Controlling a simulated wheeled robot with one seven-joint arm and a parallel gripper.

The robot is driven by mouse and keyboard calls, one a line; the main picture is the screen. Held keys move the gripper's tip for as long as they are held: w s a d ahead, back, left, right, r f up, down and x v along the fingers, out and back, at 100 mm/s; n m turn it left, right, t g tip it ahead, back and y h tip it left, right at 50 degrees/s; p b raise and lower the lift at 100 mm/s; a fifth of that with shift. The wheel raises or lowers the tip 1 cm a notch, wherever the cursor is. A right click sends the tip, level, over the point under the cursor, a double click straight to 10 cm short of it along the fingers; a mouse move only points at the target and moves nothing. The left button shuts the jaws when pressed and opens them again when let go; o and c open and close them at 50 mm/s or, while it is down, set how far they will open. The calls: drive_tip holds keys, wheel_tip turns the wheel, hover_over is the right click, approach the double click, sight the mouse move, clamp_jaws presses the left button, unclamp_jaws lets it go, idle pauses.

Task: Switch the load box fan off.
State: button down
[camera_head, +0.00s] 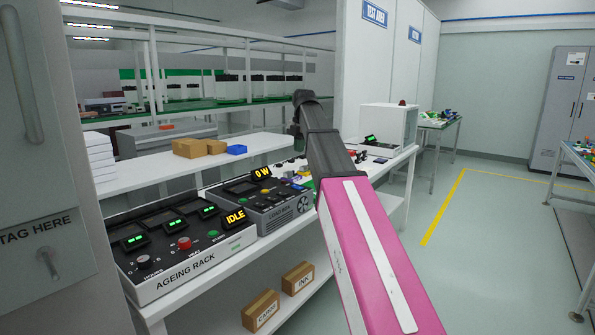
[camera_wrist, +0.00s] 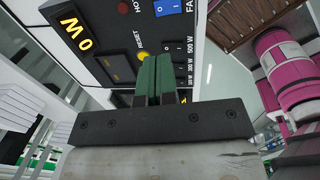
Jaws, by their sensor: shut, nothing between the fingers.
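The load box (camera_head: 268,213) is a grey box with a dark sloped top, a "0 W" display (camera_head: 262,173) and a round fan grille on its front. In the wrist view its panel (camera_wrist: 115,35) fills the upper middle. A blue rocker switch (camera_wrist: 167,8) marked I and O sits beside cut-off lettering "FA"; which side is pressed is unclear. A yellow reset button (camera_wrist: 141,57) and a red button (camera_wrist: 123,7) are nearby. My gripper (camera_wrist: 155,62) is shut and empty, its green fingers over the panel near the reset button; contact cannot be told.
The ageing rack (camera_head: 190,265), reading "IDLE", stands directly left of the load box on the white bench. Small brown boxes (camera_head: 200,147) and a blue bin (camera_head: 236,150) lie on the shelf behind. A white cabinet (camera_head: 388,125) stands farther along the bench.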

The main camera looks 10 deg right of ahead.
sight(298, 186)
drive_tip(key=f, duration=0.9)
drive_tip(key=w+a+f, duration=0.1)
drive_tip(key=f, duration=0.4)
drive_tip(key=shift+w+a, duration=0.1)
drive_tip(key=shift+f, duration=0.15)
idle(0.5)
drive_tip(key=shift+s+d+r, duration=0.2)
drive_tip(key=shift+s+d, duration=0.3)
drive_tip(key=shift+s, duration=0.05)
